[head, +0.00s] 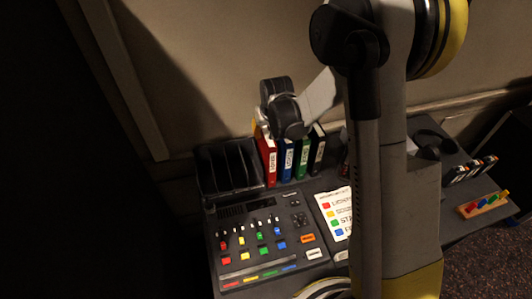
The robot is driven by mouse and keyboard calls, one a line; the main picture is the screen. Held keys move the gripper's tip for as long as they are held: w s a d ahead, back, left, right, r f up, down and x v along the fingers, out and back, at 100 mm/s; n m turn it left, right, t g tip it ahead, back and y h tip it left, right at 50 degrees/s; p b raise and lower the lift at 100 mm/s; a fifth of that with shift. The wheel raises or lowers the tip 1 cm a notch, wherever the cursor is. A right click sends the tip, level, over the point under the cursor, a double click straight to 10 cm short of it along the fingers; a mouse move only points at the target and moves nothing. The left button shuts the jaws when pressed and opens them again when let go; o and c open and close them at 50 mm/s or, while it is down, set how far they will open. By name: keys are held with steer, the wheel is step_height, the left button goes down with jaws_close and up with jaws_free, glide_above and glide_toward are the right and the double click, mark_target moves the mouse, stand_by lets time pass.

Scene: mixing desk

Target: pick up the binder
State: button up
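Several upright binders stand in a row at the back of the desk: a red binder (268,161), a blue binder (286,164), a green binder (303,160) and a black binder (317,152). A bit of yellow shows beside the top of the red one, mostly hidden. The task does not say which binder is meant. My gripper (264,128) is at the end of my arm, over the tops of the binders at the row's left end. Its fingers are mostly hidden behind the dark wrist, so I cannot tell whether it is open or touching a binder.
A black slotted rack (228,172) stands left of the binders. In front lies a mixing console (262,245) with colored buttons, and a sheet (338,212) beside it. My arm blocks the middle right. A wooden tray (483,204) with colored pieces sits at the right. The wall is close behind.

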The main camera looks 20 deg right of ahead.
steer(key=shift+f, duration=0.15)
stand_by(0.3)
jaws_close()
